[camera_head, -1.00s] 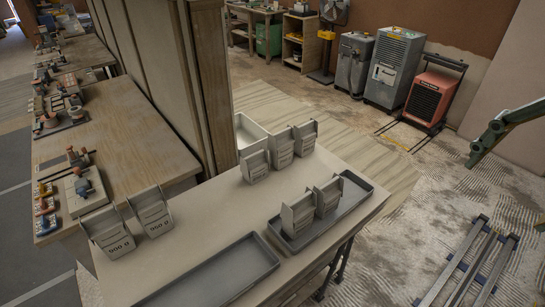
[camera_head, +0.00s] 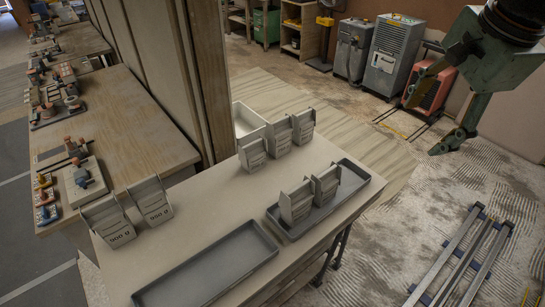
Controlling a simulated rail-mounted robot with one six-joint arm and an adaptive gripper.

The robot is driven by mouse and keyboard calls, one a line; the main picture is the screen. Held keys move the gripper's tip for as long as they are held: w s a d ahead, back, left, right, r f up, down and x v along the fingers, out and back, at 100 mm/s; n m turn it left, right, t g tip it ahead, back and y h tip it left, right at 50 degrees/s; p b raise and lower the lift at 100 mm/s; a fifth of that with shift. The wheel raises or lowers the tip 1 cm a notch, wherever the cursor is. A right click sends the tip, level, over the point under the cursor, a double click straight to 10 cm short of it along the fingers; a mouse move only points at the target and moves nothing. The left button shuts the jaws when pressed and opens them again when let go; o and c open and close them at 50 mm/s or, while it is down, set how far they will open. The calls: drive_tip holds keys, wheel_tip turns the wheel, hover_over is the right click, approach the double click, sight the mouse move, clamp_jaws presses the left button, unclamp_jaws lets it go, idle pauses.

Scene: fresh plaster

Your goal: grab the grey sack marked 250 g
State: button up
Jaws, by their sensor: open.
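Several grey sacks with folded tops stand on the pale bench. Three smaller sacks stand in a row at the back: left (camera_head: 253,150), middle (camera_head: 279,137) and right (camera_head: 303,127). Two more, a left one (camera_head: 296,203) and a right one (camera_head: 326,186), stand in the right tray. Print on these five is too small to read, so I cannot tell which is marked 250 g. My gripper (camera_head: 422,126) is open and empty, at upper right, apart from the sacks.
The right grey tray (camera_head: 352,203) holds two sacks; the front tray (camera_head: 205,266) is empty. A white bin (camera_head: 247,121) is behind the back row. A wooden post (camera_head: 212,85) rises left of it. Metal rails (camera_head: 462,257) lie on the floor at right.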

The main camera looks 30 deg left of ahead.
drive_tip(key=w+a+f+m, duration=0.1)
drive_tip(key=w+a+f, duration=0.2)
drive_tip(key=a, duration=0.3)
drive_tip(key=w+a+f+m, duration=0.2)
drive_tip(key=w+a, duration=0.1)
drive_tip(key=a, duration=0.3)
drive_tip(key=m+g+y+b, duration=0.1)
drive_tip(key=m+g+y, duration=0.1)
drive_tip(key=m, duration=0.7)
approach(251, 148)
drive_tip(key=f, duration=0.1)
drive_tip(key=w+a+f, duration=0.1)
drive_tip(key=shift+w+f, duration=0.25)
drive_tip(key=shift+w, duration=0.05)
drive_tip(key=shift+s+a+f+t, duration=0.1)
drive_tip(key=shift+a+f+t, duration=0.2)
drive_tip(key=shift+a, duration=0.1)
drive_tip(key=shift+f, duration=0.1)
drive_tip(key=shift+b+x, duration=0.7)
drive_tip(key=shift+x, duration=3.5)
